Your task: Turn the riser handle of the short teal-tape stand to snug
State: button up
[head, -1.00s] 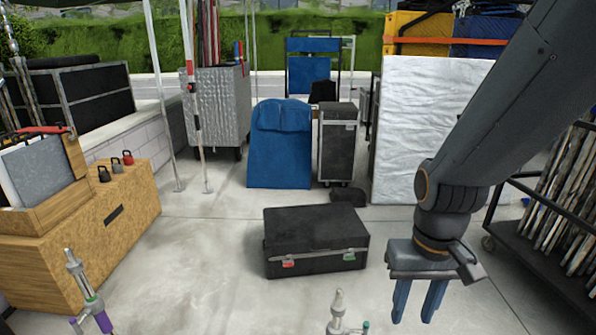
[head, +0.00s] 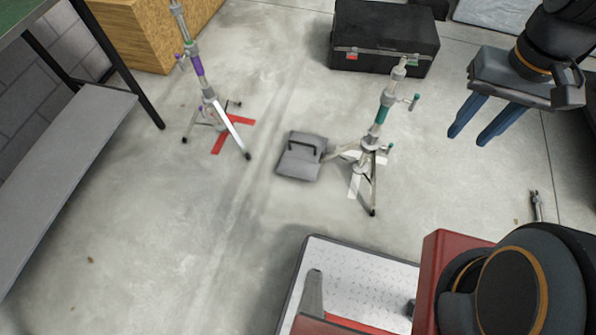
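The short teal-tape stand (head: 381,115) stands upright on the concrete floor, right of the middle in the head view. It has a teal band on its column and small teal-ended handles sticking out to the right, one near the top (head: 413,101) and one lower down (head: 387,148). My gripper (head: 468,138) hangs in the air to the right of the stand, apart from it. Its two blue fingers are spread with a gap between them and nothing in it.
A grey sandbag (head: 301,157) lies left of the stand's legs. A purple-tape stand (head: 200,75) stands farther left near a red floor mark (head: 223,140). A black case (head: 384,37) lies behind. A shelf (head: 65,165) is at left. A small metal tool (head: 537,205) lies at right.

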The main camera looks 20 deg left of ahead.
aim_at(412, 102)
jog(key=k, duration=0.4)
jog(key=z, duration=1.25)
jog(key=i, duration=0.65)
jog(key=u, duration=1.25)
